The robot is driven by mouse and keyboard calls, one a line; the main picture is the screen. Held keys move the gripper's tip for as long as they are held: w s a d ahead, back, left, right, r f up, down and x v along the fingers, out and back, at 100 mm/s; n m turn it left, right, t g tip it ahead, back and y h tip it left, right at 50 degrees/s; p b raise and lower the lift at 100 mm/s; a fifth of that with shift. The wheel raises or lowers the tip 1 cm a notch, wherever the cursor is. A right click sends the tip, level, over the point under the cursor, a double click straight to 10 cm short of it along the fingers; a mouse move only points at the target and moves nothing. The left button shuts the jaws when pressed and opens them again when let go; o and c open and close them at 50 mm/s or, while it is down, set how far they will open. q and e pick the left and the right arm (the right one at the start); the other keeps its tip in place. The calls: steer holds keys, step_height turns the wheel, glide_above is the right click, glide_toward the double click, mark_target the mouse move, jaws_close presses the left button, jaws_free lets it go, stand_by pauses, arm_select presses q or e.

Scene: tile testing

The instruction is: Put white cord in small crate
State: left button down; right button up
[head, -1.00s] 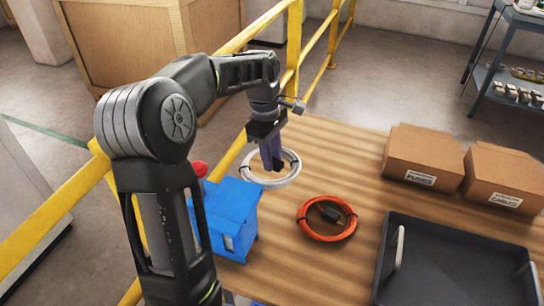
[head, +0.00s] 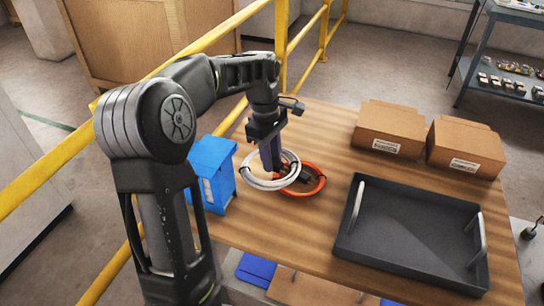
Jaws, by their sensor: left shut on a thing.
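The white cord (head: 264,186) is a coiled ring. My left gripper (head: 271,166) points down and is shut on it, with its fingers at the coil's upper part. The white coil overlaps the orange cord (head: 322,184) in the head view; I cannot tell how high it is above it. A blue box (head: 212,172) stands at the table's left edge, left of the white cord; its inside is hidden from here. I see no other container clearly shown as a small crate. My right gripper is not in view.
A dark tray (head: 410,225) with two handles lies at the right of the wooden table (head: 290,235). Two cardboard boxes (head: 390,128) (head: 466,145) stand at the back right. A yellow rail (head: 225,52) runs behind the table and along its left side.

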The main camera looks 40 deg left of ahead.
arm_select(q)
steer(key=d+m+p, duration=0.1)
steer(key=m, duration=0.1)
steer(key=s+d+r+m+p, duration=0.1)
steer(key=m+p, duration=0.1)
steer(key=s+d+m+p, duration=0.1)
steer(key=d+m, duration=0.1)
steer(key=shift+r+m+g, duration=0.3)
steer(key=shift+g, duration=0.1)
steer(key=shift+f, duration=0.1)
